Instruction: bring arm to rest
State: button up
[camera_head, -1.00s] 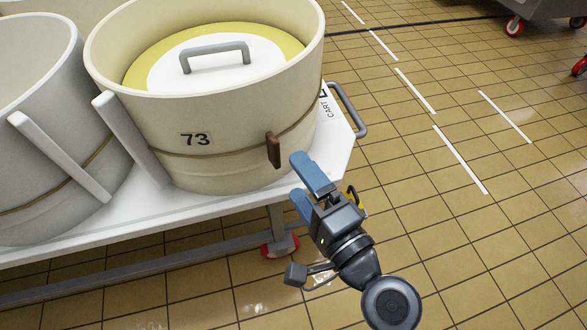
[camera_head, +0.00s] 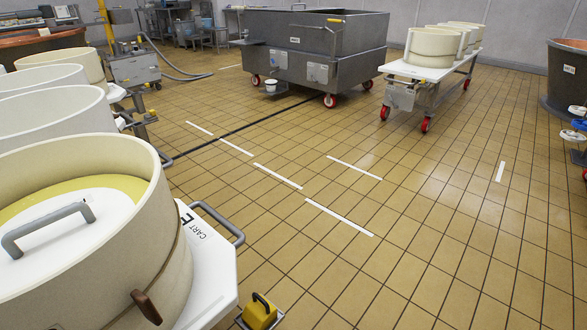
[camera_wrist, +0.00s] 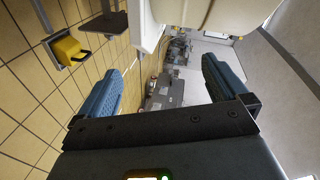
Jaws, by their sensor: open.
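My gripper (camera_wrist: 165,90) shows in the wrist view with its two blue fingers wide apart and nothing between them. A pale vat wall and a white cart edge show beyond the fingers at the top of that view. In the head view my arm and gripper are out of frame. The nearest cream vat (camera_head: 100,270), with a grey-handled white and yellow lid (camera_head: 70,225) inside, stands on the white cart (camera_head: 212,265) at lower left.
A yellow object (camera_head: 259,313) is low beside the cart; it also shows in the wrist view (camera_wrist: 68,50). A grey wheeled tank (camera_head: 315,60) and another cart with vats (camera_head: 425,72) stand farther back. Tiled floor with white dashes lies open in the middle.

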jog(key=s+d+r+n+t+h, duration=0.2)
jog(key=s+d+h, duration=0.3)
jog(key=s+d, duration=0.5)
jog(key=s+d+r+n+t+h, duration=0.1)
jog(key=s+d+r+n+h, duration=0.15)
jog(key=s+d+h, duration=0.65)
jog(key=s+d+r+n+y+p, duration=0.1)
jog(key=d+r+p, duration=0.1)
jog(key=r+p, duration=0.6)
jog(key=s+d+r+y+p, duration=0.1)
jog(key=d+r+y+p, duration=0.1)
jog(key=r+p, duration=0.6)
notch_tip(320, 180, up, 6)
jog(key=shift+s+d+r+n+p, duration=0.1)
jog(key=shift+s+d+n+p, duration=0.2)
jog(key=shift+d+n, duration=0.1)
